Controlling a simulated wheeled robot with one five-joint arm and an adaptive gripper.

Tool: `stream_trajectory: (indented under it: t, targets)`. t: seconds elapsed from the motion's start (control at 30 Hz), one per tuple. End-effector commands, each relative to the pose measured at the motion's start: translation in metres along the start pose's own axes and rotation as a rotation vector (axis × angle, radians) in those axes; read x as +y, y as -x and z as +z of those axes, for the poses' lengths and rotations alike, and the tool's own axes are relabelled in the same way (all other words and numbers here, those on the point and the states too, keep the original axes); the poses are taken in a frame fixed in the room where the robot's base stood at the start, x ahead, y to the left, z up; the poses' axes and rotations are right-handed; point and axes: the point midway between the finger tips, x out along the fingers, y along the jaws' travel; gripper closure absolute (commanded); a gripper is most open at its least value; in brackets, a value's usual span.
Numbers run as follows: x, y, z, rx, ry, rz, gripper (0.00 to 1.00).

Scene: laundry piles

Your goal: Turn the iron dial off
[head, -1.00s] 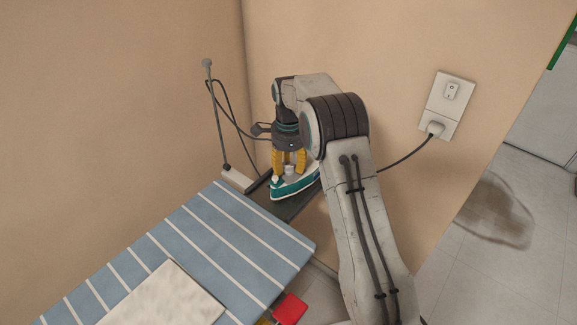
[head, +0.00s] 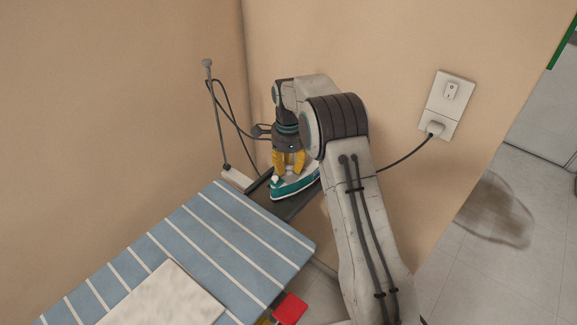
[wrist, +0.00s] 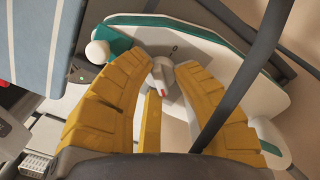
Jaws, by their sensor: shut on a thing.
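The teal and white iron (head: 292,187) rests on a dark narrow shelf (head: 287,208) at the far end of the ironing board. It also fills the upper part of the wrist view (wrist: 215,55). Its white round dial (wrist: 161,78) has a ridge with a red mark on the near side, and a "0" is printed on the iron beyond it. My gripper (head: 289,163) points down over the iron with yellow fingers. In the wrist view my gripper (wrist: 164,68) is shut on the dial, one fingertip on each side. In the head view the fingers hide the dial.
The blue striped ironing board (head: 215,235) carries a folded pale cloth (head: 165,300). A thin grey pole with a cord (head: 215,110) stands behind the shelf by the wall. A wall socket (head: 436,125) holds a plug. Dark cords cross the wrist view near the fingers.

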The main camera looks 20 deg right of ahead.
Motion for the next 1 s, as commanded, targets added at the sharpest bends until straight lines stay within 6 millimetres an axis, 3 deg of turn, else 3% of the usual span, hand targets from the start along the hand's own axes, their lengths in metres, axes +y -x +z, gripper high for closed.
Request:
stream_trajectory:
  t: [0.27,1.0]
  targets:
    - [0.0000,-0.0003,0.0000,0.000,0.053,0.000,1.00]
    - [0.0000,-0.0009,0.0001,0.000,0.499,0.001,1.00]
